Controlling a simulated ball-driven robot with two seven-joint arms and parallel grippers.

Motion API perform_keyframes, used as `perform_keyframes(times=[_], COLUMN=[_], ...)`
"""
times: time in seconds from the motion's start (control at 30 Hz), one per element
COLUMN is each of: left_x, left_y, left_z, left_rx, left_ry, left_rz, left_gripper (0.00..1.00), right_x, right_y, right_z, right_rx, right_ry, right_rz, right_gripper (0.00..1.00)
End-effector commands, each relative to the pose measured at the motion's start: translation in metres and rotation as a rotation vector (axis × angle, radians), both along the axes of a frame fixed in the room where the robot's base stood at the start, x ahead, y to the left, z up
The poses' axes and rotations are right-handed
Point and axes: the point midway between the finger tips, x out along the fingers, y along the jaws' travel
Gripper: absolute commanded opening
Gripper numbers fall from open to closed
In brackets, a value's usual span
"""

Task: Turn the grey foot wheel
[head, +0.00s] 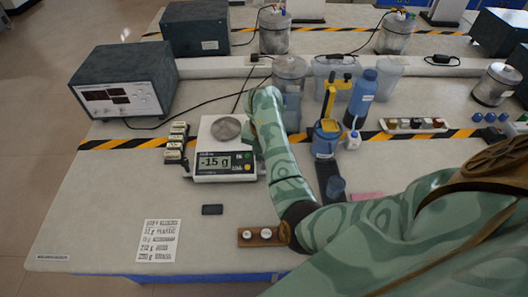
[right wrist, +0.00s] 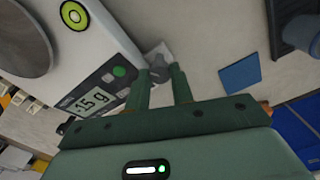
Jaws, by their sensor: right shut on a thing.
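A white scale (head: 207,135) stands on the bench, with a round grey pan (head: 226,128) and a display (head: 222,162) that reads about -1.5 g. In the right wrist view, the grey foot wheel (right wrist: 159,72) sticks out beside the scale's corner. My right gripper (right wrist: 160,77) is shut on this wheel, a finger on either side. A round yellow-green level (right wrist: 74,14) shows on the scale's top; its bubble is too small to judge. My left gripper is out of view.
Small labelled blocks (head: 176,142) stand left of the scale. A yellow-and-blue device (head: 327,135) and a blue bottle (head: 362,92) stand right of my arm. A printed sheet (head: 159,240) and a wooden block (head: 262,236) lie in front.

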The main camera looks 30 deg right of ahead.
Motion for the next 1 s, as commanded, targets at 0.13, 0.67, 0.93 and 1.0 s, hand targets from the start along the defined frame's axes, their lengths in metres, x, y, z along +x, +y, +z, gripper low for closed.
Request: perform_keyframes(times=[0.13, 0.67, 0.93, 1.0], left_x=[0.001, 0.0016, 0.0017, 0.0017], left_y=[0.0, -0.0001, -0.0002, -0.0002], left_z=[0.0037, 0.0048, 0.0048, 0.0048], left_rx=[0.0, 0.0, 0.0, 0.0], left_ry=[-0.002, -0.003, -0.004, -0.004], left_rz=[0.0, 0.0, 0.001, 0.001], left_gripper=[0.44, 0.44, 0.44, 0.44], right_x=[0.0, 0.0001, 0.0002, 0.0002], right_y=[0.0003, 0.0, -0.0001, -0.0001], right_z=[0.0007, 0.0, 0.0, 0.0001], right_rx=[0.001, 0.0, 0.0, 0.0], right_ry=[0.001, 0.0, 0.0, 0.0], right_rz=[0.05, 0.084, 0.084, 0.084], right_gripper=[0.0, 0.0, 0.45, 0.45])
